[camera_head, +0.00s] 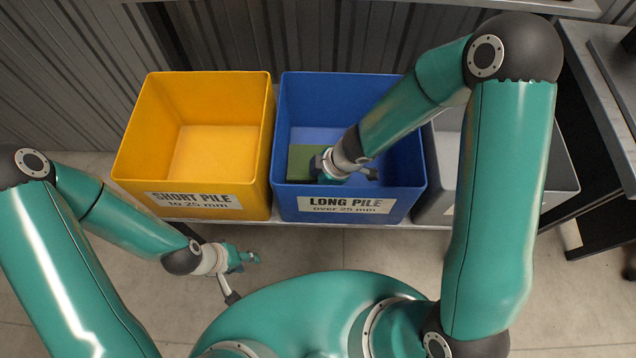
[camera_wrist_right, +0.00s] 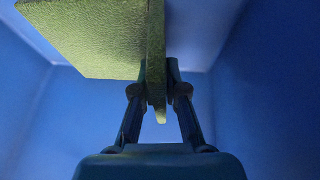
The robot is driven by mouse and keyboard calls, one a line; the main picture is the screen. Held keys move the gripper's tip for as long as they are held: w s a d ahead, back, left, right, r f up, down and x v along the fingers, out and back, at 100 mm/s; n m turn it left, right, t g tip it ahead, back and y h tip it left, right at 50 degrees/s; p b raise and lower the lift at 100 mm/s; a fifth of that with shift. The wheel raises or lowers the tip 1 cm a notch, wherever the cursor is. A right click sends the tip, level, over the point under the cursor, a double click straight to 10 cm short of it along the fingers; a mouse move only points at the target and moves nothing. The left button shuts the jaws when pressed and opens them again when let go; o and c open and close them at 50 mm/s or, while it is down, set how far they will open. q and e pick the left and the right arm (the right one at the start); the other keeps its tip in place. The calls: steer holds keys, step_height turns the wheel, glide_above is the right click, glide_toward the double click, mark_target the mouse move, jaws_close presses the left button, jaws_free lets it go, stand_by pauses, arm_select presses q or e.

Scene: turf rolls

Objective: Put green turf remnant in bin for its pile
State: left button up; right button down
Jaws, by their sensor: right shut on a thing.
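The green turf remnant (camera_head: 302,162) is inside the blue bin (camera_head: 281,120) labelled "LONG PILE over 25 mm", toward its left side. My right gripper (camera_head: 325,166) reaches down into this bin and partly covers the remnant. In the right wrist view, the right gripper (camera_wrist_right: 158,92) is shut on a thin upright part of the remnant (camera_wrist_right: 92,40), with a broad flat part extending to the left. Blue walls surround it there. I cannot tell whether the remnant touches the bin floor. My left gripper (camera_head: 245,258) is below the bins, apart from them; its jaw state is unclear.
The yellow bin (camera_head: 150,130) labelled "SHORT PILE to 25 mm" stands left of the blue one and looks empty. A grey bin (camera_head: 560,170) stands to the right, partly behind my right arm, its label mostly hidden. A grey table (camera_head: 590,70) is at upper right.

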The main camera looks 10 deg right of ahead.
steer(key=shift+r, duration=0.1)
steer(key=c, duration=1.2)
jaws_free()
steer(key=p+v, duration=1.1)
steer(key=v, duration=0.1)
steer(key=shift+s, duration=0.1)
